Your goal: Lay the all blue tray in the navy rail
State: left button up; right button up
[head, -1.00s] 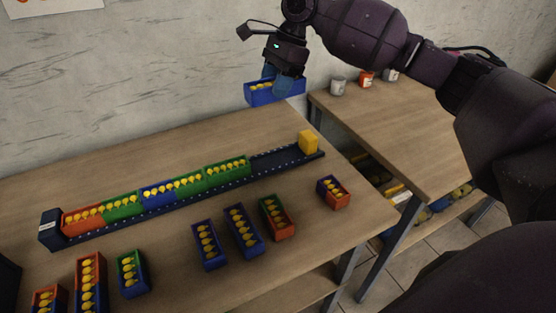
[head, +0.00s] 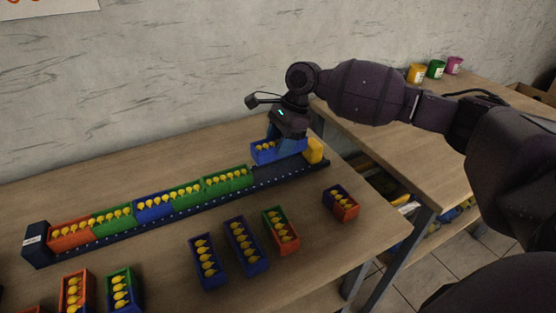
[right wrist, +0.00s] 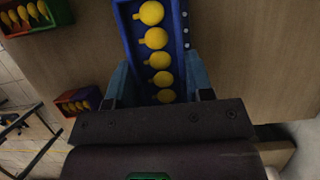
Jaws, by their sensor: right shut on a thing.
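The all blue tray (head: 264,153) holds a row of yellow balloons. My right gripper (head: 285,137) is shut on it, over the bare right stretch of the navy rail (head: 290,171). In the right wrist view the blue tray (right wrist: 126,28) lies between the fingers of the right gripper (right wrist: 160,90), with the dotted rail edge (right wrist: 186,30) alongside. I cannot tell whether the tray touches the rail floor. Several trays stand in the rail to its left, ending with a green tray (head: 228,180). My left gripper is out of view.
A yellow block (head: 314,151) stands at the rail's right end. Loose trays lie in front of the rail, including two blue-sided ones (head: 207,263), a green and orange one (head: 281,231) and a blue and orange one (head: 341,203). Cups (head: 436,69) stand on the back table.

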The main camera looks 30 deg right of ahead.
aim_at(280, 170)
notch_tip(280, 170, down, 6)
jog(key=shift+r+b, duration=0.2)
jog(key=shift+b, duration=0.55)
jog(key=shift+f, duration=0.1)
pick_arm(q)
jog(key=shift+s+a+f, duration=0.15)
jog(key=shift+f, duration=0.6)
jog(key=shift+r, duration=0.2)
pick_arm(e)
jog(key=shift+f, duration=0.15)
